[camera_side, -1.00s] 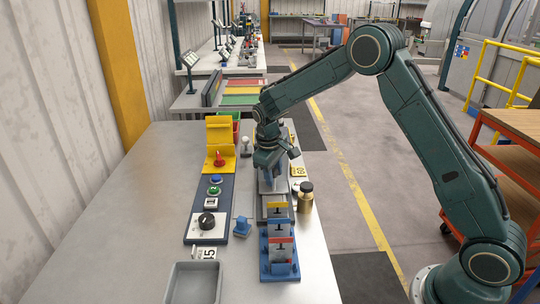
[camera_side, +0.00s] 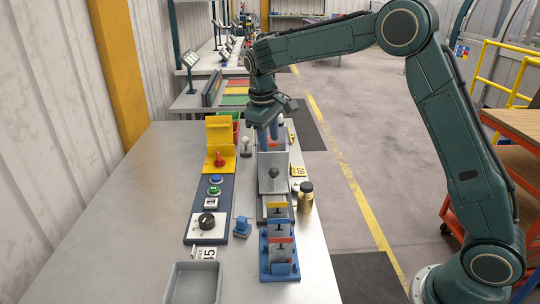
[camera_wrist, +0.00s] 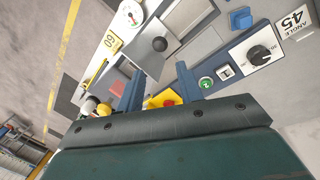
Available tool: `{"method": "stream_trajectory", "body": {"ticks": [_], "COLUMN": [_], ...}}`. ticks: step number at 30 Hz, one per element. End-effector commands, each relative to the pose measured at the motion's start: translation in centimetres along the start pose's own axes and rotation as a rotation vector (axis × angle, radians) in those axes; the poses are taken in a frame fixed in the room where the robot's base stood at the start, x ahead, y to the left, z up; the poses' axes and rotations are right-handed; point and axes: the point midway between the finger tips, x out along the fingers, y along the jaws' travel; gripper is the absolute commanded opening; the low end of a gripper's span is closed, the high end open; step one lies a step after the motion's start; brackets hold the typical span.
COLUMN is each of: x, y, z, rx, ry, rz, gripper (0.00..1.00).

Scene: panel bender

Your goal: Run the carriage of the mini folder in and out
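The mini folder's carriage (camera_side: 272,184) is a grey metal piece with a dark round knob (camera_side: 274,173), on the track in the middle of the bench. In the wrist view the knob (camera_wrist: 160,44) shows clear of the fingers, on the grey plate. My gripper (camera_side: 268,140) hangs above and behind the carriage, pointing down. Its two blue fingers stand apart with nothing between them in the wrist view (camera_wrist: 160,88). The gripper does not touch the knob. The far end of the folder is partly hidden behind the fingers.
A control panel with buttons and a black dial (camera_side: 207,221) lies left of the folder. A yellow bent stand (camera_side: 220,135) is behind it. A blue rack (camera_side: 279,262) stands in front and a brass weight (camera_side: 306,197) at right. The bench's left side is clear.

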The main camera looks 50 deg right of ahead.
Motion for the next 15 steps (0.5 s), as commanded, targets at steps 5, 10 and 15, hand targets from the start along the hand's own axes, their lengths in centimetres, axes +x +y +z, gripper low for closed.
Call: {"method": "stream_trajectory", "body": {"ticks": [5,10,15], "x": [-0.65,-0.68,-0.64], "y": [-0.04,-0.03,-0.06], "z": [0.01,0.01,0.03], "rx": [-0.001,-0.001,-0.004], "ry": [0.0,0.0,0.0], "rz": [-0.001,-0.001,0.0], "gripper": [0.36,0.36,0.17]}}
